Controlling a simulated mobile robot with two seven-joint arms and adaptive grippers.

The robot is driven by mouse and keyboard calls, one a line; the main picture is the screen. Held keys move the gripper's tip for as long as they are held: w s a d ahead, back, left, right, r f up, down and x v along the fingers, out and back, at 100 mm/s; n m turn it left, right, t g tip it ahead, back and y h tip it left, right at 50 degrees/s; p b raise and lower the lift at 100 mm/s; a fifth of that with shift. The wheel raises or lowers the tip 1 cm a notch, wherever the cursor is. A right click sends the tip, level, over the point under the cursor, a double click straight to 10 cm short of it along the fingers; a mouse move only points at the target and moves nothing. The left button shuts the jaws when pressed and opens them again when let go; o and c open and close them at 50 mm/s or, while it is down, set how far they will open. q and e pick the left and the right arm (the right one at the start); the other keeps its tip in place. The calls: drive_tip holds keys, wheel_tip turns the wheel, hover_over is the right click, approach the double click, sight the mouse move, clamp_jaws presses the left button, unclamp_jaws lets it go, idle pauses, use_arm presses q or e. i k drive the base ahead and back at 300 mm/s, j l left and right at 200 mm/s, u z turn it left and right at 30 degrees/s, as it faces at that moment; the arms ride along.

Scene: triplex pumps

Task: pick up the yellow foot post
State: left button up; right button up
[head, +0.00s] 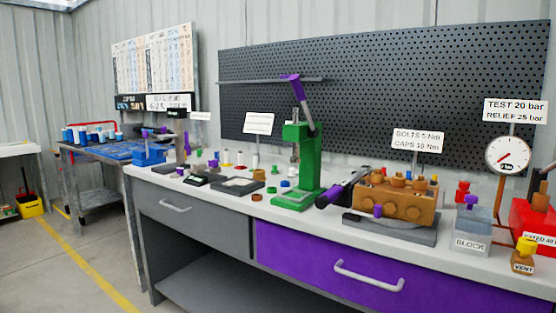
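Another yellow piece (525,246) tops a small brown block labelled VENT at the right front edge of the bench. Neither of my grippers is in view.
A tall green press (300,165) with a purple lever stands mid-bench. To its right are a black and purple tool (342,188), a brown pump block (400,200) and a grey BLOCK (472,226). A gauge (508,154) stands behind. A blue-topped table (100,150) is at left.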

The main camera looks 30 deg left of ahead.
sight(227, 163)
drive_tip(key=j+z, duration=0.35)
drive_tip(key=j, duration=0.2)
drive_tip(key=k+j+z, duration=0.1)
drive_tip(key=j+z, duration=0.2)
drive_tip(key=j, duration=0.25)
